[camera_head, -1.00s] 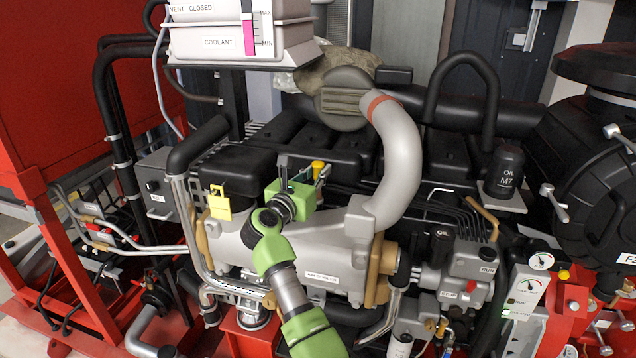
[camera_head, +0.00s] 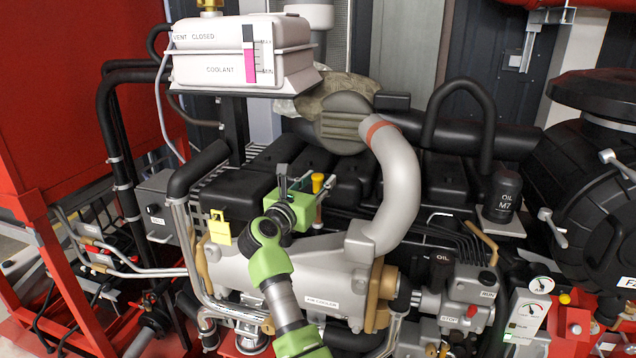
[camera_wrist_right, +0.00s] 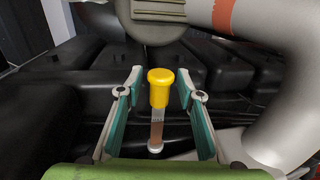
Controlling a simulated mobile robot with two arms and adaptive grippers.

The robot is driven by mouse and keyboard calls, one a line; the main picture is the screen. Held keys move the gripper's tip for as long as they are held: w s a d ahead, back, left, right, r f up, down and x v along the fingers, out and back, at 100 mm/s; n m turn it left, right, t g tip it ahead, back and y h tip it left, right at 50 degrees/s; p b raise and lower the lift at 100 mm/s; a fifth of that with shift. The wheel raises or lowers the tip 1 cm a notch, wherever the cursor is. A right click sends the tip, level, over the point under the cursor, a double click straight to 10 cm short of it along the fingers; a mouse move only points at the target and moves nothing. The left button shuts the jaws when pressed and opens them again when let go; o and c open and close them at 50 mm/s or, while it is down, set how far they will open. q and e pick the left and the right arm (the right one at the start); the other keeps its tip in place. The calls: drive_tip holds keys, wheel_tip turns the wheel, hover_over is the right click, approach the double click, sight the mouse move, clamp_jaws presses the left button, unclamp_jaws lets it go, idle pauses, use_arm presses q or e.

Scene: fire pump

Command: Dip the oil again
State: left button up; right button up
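The dipstick's yellow cap (camera_head: 318,182) stands upright on the engine, just to the right of my right gripper (camera_head: 294,180) in the head view. In the right wrist view, the yellow cap (camera_wrist_right: 160,88) tops a clear, upright tube with a brownish lower part (camera_wrist_right: 156,132). My right gripper (camera_wrist_right: 159,80) is open, with one teal-lined finger on each side of the cap and a visible gap to both. How far the fingers reach in depth is hard to tell. My left gripper is out of view.
The grey curved pipe (camera_head: 398,175) rises close to the right of the cap. Black engine covers (camera_head: 355,175) lie behind it. The coolant tank (camera_head: 240,50) overhangs at the upper left, and a yellow tag (camera_head: 220,228) sits left of my gripper.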

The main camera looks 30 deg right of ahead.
wheel_tip(320, 180, up, 10)
idle(0.4)
idle(0.4)
